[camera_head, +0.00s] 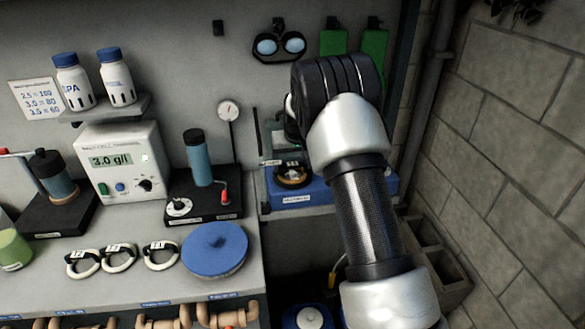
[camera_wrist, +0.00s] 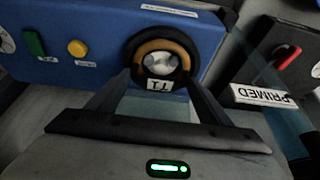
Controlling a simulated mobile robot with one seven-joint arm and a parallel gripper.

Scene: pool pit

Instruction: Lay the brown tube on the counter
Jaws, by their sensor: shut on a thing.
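A round brown piece (camera_wrist: 160,45) with a black rim, a pale centre and a "T1" tag shows end-on in the wrist view, against a blue box (camera_wrist: 80,20). I take it as the brown tube; its length is hidden. My gripper (camera_wrist: 159,80) has its two fingers closed in on either side of it. In the head view the brown piece (camera_head: 291,181) shows at the blue box's front, left of my arm, and my fingers are mostly hidden. The grey counter (camera_head: 130,285) lies to the left.
Bare counter shows in front of the clips. A block wall (camera_head: 515,150) bounds the right.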

